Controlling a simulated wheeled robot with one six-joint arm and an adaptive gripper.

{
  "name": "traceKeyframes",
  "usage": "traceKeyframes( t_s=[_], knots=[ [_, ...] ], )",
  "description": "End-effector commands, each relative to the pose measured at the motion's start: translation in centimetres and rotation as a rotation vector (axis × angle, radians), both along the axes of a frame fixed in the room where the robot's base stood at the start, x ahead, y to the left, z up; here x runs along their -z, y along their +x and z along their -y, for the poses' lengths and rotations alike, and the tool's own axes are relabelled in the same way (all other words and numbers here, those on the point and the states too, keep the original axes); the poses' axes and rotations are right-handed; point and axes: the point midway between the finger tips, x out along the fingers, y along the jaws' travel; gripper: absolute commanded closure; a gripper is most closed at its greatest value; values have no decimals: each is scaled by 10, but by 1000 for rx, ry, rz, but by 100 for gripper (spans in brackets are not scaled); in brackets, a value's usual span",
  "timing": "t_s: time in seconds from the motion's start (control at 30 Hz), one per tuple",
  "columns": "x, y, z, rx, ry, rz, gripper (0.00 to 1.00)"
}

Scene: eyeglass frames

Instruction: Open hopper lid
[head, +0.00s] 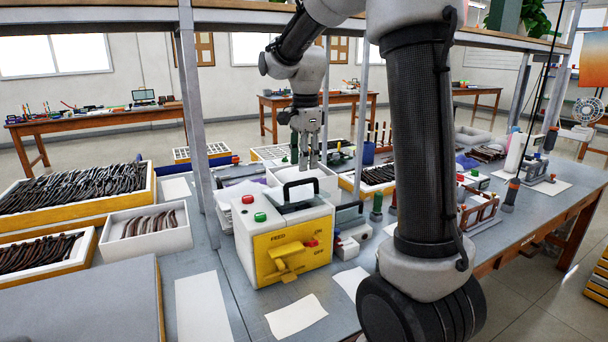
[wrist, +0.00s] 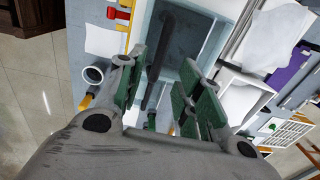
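The hopper is a white box (head: 248,228) with a yellow front panel marked FEED, ON and OFF. Its dark grey lid (head: 272,201) lies flat on top and looks closed, with a black arched handle (head: 300,184) standing up from it. In the head view my gripper (head: 309,168) points down, just above and behind the handle in the picture. In the wrist view my gripper (wrist: 163,60) has its green-padded fingers apart, with the dark handle bar (wrist: 160,62) seen between them over the lid (wrist: 190,38). I cannot tell the exact height gap; no contact shows.
Red and green buttons (head: 260,217) sit on the box's left top, and a yellow lever (head: 287,262) is on its front. A shelf post (head: 196,120) stands to the left. Trays of frames (head: 80,190) fill the left bench. Small devices (head: 350,235) stand close to the right.

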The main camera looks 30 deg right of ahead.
Motion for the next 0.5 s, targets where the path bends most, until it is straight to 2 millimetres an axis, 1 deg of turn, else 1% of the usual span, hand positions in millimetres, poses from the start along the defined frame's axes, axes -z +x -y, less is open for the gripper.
traceKeyframes(
  t_s=[0.03,0.2,0.33,0.5],
  knots=[
    [10,0,0,-1,0,-2,65],
    [36,2,0,-2,0,-1,65],
    [46,3,0,-3,1,2,65],
    [49,3,0,-3,1,2,65]
  ],
)
